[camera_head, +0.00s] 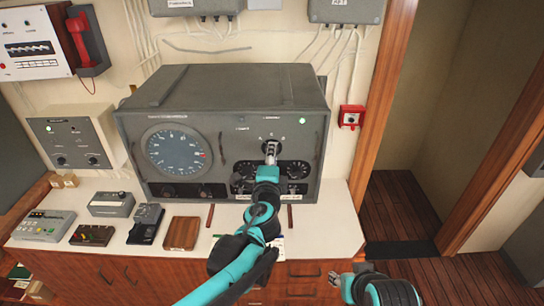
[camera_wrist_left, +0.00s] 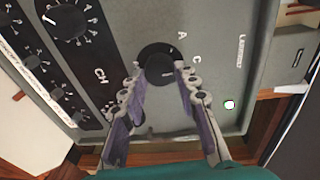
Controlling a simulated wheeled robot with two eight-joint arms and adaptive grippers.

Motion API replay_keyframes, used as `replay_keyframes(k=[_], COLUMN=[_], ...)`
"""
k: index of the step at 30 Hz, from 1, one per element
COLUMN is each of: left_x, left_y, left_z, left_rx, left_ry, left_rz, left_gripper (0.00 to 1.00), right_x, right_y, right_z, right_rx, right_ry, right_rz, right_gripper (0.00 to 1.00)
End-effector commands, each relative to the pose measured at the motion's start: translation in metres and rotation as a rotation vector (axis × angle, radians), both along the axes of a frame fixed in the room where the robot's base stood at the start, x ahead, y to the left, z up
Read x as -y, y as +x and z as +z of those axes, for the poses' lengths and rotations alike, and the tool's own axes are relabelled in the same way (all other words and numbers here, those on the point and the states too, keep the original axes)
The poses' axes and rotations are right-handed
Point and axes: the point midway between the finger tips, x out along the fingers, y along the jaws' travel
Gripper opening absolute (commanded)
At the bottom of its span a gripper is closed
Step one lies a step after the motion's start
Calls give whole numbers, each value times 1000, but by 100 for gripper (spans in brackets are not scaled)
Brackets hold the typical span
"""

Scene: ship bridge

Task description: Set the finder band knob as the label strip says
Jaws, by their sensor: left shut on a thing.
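The finder (camera_head: 310,165) is a large grey cabinet on the white counter. Its band knob (camera_wrist_left: 160,70) is a dark round knob with letters around it; A and C are readable in the left wrist view. My left gripper (camera_head: 271,147) reaches the knob on the front panel, its fingers shut on the knob's two sides. The gripper also shows in the wrist view (camera_wrist_left: 160,76). The knob's pointer direction is unclear. Pale label strips (camera_head: 238,188) sit low on the panel, too small to read and partly behind my arm. My right gripper (camera_head: 337,279) is low at the right; its jaws are unclear.
A round blue dial (camera_head: 176,152) fills the cabinet's left side. Smaller knobs (camera_wrist_left: 70,20) sit beside the band knob. A wooden block (camera_head: 181,233) and small devices (camera_head: 111,204) stand on the counter at left. A red wall box (camera_head: 351,116) hangs at right.

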Motion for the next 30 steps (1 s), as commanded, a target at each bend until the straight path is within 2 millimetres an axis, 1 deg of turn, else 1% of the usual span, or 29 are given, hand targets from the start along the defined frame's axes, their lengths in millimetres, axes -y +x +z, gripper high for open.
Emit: replay_keyframes(k=[3,4,6,14,17,20,30], left_x=[0,0,0,0,0,-1,-6], left_y=[0,0,0,0,-4,-15,-85], left_z=[0,0,0,0,0,1,6], left_rx=[0,0,0,0,0,0,0], left_ry=[-1,-1,-1,-1,-1,0,0], left_rz=[0,0,0,0,0,0,-2], left_gripper=[1,35,51,51,51,51,51], right_x=[0,0,0,0,0,0,0], right_y=[0,0,0,0,0,0,0], right_z=[0,0,0,0,0,0,0], right_rx=[0,0,0,0,0,0,0], right_ry=[0,0,0,0,0,0,0], right_rz=[0,0,0,0,0,0,0], right_gripper=[40,40,40,40,40,40,40])
